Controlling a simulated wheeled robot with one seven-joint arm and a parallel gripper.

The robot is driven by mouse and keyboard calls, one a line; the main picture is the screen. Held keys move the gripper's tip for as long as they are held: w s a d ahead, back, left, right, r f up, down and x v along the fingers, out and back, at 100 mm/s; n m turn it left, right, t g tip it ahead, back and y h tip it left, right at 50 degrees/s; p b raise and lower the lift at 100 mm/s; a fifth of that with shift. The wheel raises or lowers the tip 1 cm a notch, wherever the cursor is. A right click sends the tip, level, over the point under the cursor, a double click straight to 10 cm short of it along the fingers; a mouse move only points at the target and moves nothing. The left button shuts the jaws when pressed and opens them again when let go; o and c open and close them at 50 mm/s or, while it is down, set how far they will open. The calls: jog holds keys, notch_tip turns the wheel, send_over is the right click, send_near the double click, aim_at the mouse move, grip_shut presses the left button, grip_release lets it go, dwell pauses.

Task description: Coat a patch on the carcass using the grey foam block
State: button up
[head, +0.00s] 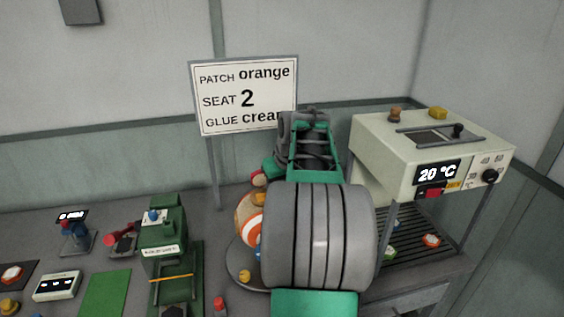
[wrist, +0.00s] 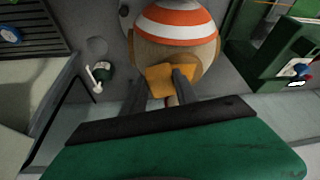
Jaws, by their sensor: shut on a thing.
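The carcass is a tan ball with orange and white stripes; in the head view (head: 246,216) it is largely hidden behind my arm. In the wrist view the carcass (wrist: 172,48) fills the top centre. My gripper (wrist: 160,85) is shut on an orange-yellow block (wrist: 158,78) at the ball's near side. The block overlaps the tan surface; I cannot tell whether it touches it. No grey foam shows on the held block. The fingertips are hidden in the head view by my arm.
A sign (head: 245,95) reads patch orange, seat 2, glue cream, its end covered by my arm. A cream machine (head: 395,145) showing 20 °C stands right. A green press (head: 165,235) stands left of the ball.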

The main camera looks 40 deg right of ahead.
jog(key=r, duration=0.1)
jog(key=r+p, duration=0.1)
jog(key=r, duration=0.2)
jog(key=shift+w+a+p, duration=0.25)
jog(key=shift+a+p, duration=0.05)
jog(key=shift+p, duration=0.1)
jog(key=shift+r+p, duration=1.4)
jog(key=shift+r, duration=0.45)
